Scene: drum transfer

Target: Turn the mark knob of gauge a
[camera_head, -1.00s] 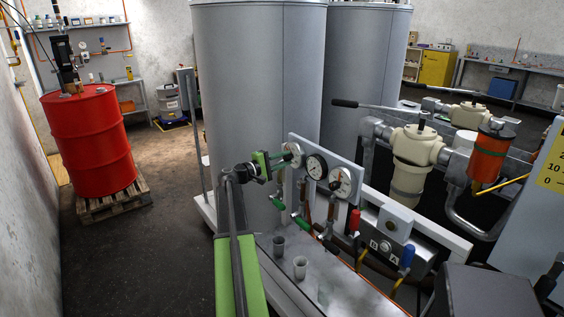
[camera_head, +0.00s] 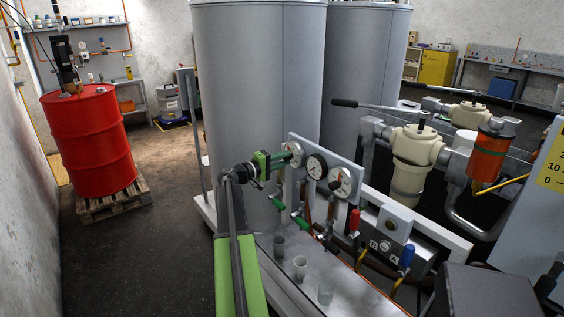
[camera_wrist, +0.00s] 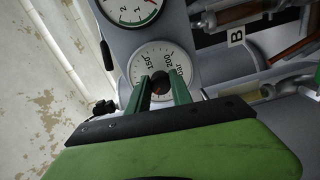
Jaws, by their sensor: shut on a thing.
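A panel carries three round gauges in the head view. My gripper (camera_head: 282,158) reaches the left white gauge (camera_head: 295,152) from the left. In the wrist view, its green fingers (camera_wrist: 161,88) are shut on the small dark knob (camera_wrist: 160,79) at the middle of this gauge's dial (camera_wrist: 146,57). The dial shows 150 and 200. The fingers hide the lower part of the dial and much of the knob. I cannot read a letter naming this gauge.
A black-rimmed gauge (camera_head: 316,166) and another white gauge (camera_head: 342,182) sit close to the right. Green-handled valves and a red-topped one (camera_head: 354,220) are below. Small cups (camera_head: 300,267) stand on the ledge. Open floor lies left, towards the red drum (camera_head: 88,140).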

